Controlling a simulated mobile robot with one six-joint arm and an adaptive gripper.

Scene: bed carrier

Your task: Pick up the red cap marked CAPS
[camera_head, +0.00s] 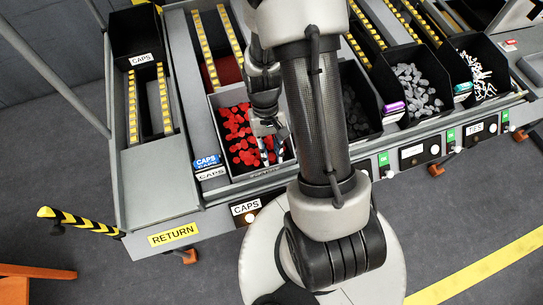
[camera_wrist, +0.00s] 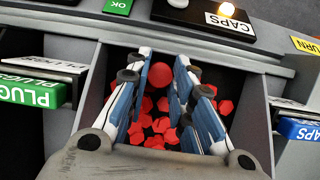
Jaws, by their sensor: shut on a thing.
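A bin of red caps (camera_head: 234,134) stands in the rack, with a CAPS label (camera_head: 211,173) at its front left. My gripper (camera_head: 268,152) reaches down at the bin's right part, beside the red caps. In the wrist view my gripper (camera_wrist: 162,75) has its two blue-padded fingers closed around one round red cap (camera_wrist: 160,76). This cap looks larger and nearer than the loose caps (camera_wrist: 158,125) below it. The height of the held cap above the pile cannot be told. My arm hides part of the bin in the head view.
A bin of grey parts (camera_head: 415,88) and a bin of white parts (camera_head: 481,78) stand to the right. A green PLUGS label (camera_wrist: 30,90) marks the neighbouring bin in the wrist view. The bin walls rise close around the fingers. A striped bar (camera_head: 80,222) sticks out at left.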

